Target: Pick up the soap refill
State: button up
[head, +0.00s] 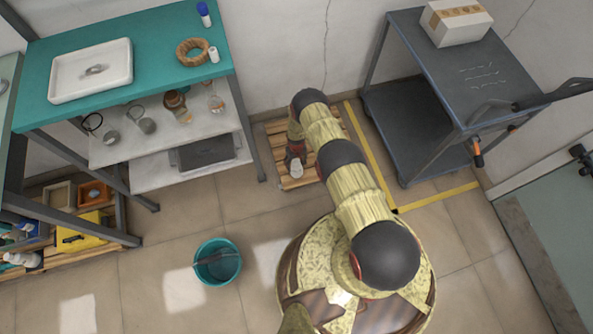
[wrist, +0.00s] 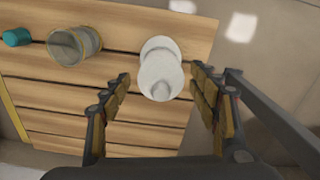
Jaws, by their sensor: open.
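A white rounded container (wrist: 160,70), which looks like the soap refill, stands on a slatted wooden pallet (wrist: 60,120). It lies between the two fingers of my gripper (wrist: 159,76) in the wrist view. The fingers are open, with a gap on each side of the container. In the head view my gripper (head: 295,152) is low over the pallet (head: 275,128), and a small white part of the container (head: 296,172) shows just below it. My arm and gripper hide most of the pallet there. I cannot read any label.
A grey-brown jar (wrist: 74,46) and a teal-capped item (wrist: 17,37) stand left of the container. A teal-topped bench (head: 150,30) is left, a dark trolley (head: 440,80) right. A teal bucket (head: 217,262) stands on open floor.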

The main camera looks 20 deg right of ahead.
notch_tip(320, 180, down, 4)
jog(key=shift+s+r+b, duration=0.1)
jog(key=shift+b, duration=0.7)
jog(key=shift+c, duration=1)
grip_shut()
